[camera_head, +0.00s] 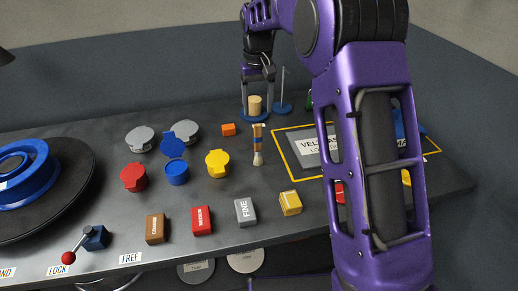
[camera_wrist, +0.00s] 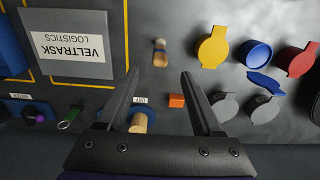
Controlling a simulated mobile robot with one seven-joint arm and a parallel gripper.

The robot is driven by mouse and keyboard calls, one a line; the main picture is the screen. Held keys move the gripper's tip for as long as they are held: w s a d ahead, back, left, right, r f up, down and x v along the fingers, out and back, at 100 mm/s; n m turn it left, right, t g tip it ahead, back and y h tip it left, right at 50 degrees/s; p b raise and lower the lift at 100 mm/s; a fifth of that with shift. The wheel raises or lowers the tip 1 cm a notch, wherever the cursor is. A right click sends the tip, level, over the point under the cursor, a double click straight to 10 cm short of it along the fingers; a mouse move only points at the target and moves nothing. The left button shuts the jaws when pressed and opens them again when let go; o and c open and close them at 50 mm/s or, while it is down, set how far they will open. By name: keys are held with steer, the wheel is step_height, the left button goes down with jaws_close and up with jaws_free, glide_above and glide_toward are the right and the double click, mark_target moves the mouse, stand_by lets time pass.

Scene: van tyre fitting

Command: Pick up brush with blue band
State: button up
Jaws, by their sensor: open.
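The brush (camera_head: 258,145) lies on the dark bench, left of the yellow-framed mat, with its pale bristles toward the front.
Left of the brush are a yellow lidded pot (camera_head: 217,163), a blue cup (camera_head: 176,172) and an orange block (camera_head: 228,129). A labelled plate (camera_wrist: 68,52) lies on the mat. Several coloured blocks, including a grey one (camera_head: 245,212), line the front. My arm hides part of the right side.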

glide_above(258, 150)
steer(key=f, duration=1)
steer(key=shift+w+f, duration=0.15)
steer(key=shift+w, duration=0.25)
jaws_close()
